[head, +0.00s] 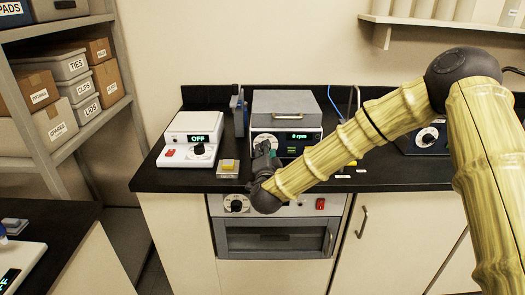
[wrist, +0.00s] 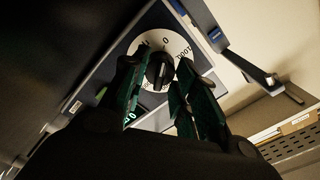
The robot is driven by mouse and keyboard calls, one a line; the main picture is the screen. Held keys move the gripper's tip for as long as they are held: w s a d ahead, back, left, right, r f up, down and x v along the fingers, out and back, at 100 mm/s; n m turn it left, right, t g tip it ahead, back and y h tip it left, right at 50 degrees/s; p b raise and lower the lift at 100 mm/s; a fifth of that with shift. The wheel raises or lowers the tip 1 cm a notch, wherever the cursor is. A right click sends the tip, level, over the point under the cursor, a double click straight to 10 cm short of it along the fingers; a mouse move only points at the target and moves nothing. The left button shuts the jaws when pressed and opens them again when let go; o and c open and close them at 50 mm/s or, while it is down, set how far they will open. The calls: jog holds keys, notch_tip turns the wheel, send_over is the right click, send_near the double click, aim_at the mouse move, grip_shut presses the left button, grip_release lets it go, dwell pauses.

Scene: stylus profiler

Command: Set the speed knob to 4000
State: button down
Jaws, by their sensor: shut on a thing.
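The speed knob (wrist: 160,70) is black and sits on a white round dial (wrist: 147,42) with a "0" and a "1000" mark readable in the wrist view. My gripper (wrist: 158,76) has its green fingers on either side of the knob, shut on it. In the head view my gripper (head: 264,155) is at the front of a grey-lidded machine (head: 287,103) and covers most of the knob. The machine's display (head: 300,136) reads "0 rpm". The knob's exact pointer position is hard to tell.
An oven-like unit (head: 275,238) sits below. Shelves with boxes are at far left.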

jog(key=shift+f+m+b, duration=0.25)
jog(key=shift+m+b, duration=0.25)
jog(key=shift+b, duration=0.2)
jog(key=m+b, duration=0.3)
jog(key=shift+d, duration=0.1)
jog(key=m+b, duration=0.3)
jog(key=m, duration=0.1)
jog(key=shift+b, duration=0.4)
jog(key=shift+m+b, duration=0.3)
jog(key=shift+m, duration=0.3)
jog(key=shift+r+m, duration=0.25)
jog(key=shift+m, duration=0.25)
jog(key=shift+f+b, duration=0.1)
jog(key=shift+b, duration=0.25)
